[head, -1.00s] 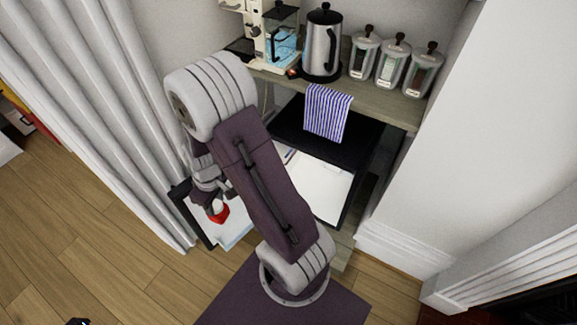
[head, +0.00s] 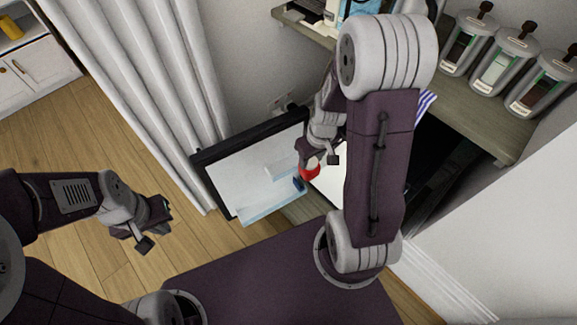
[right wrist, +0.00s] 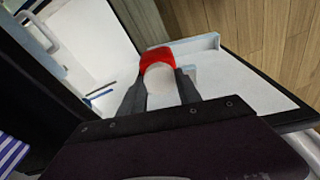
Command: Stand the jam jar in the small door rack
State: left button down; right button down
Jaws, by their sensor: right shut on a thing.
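My right gripper (right wrist: 160,84) is shut on the jam jar (right wrist: 156,57), which is red with a pale round top. In the head view the jar (head: 310,173) hangs below my right gripper, beside the open fridge door (head: 247,168). The door's white inner side carries two pale, clear racks. The shorter one, likely the small door rack (head: 281,167), is just left of the jar; a longer rack (head: 272,208) is nearer me. The jar appears clear of both, though its lower part is hidden. My left gripper (head: 158,227) is open and empty over the floor.
The dark fridge (head: 432,150) stands under a wooden counter (head: 470,105), with a striped towel (head: 427,102) partly hidden by my arm. Several canisters (head: 468,42) stand on the counter. A white curtain (head: 150,80) hangs behind the door. The floor at left is clear.

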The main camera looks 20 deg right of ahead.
jog(key=w+a+f+b, duration=0.1)
jog(key=w+f+b, duration=0.1)
jog(key=w+f, duration=0.1)
jog(key=w+a+f+b, duration=0.1)
jog(key=w+f, duration=0.3)
jog(key=w+a+f+b, duration=0.1)
jog(key=w+f+b, duration=0.1)
jog(key=w+f, duration=0.2)
jog(key=shift+w+f+b, duration=0.1)
jog(key=shift+w+b, duration=0.05)
jog(key=shift+b, duration=0.15)
jog(key=c, duration=0.9)
grip_release()
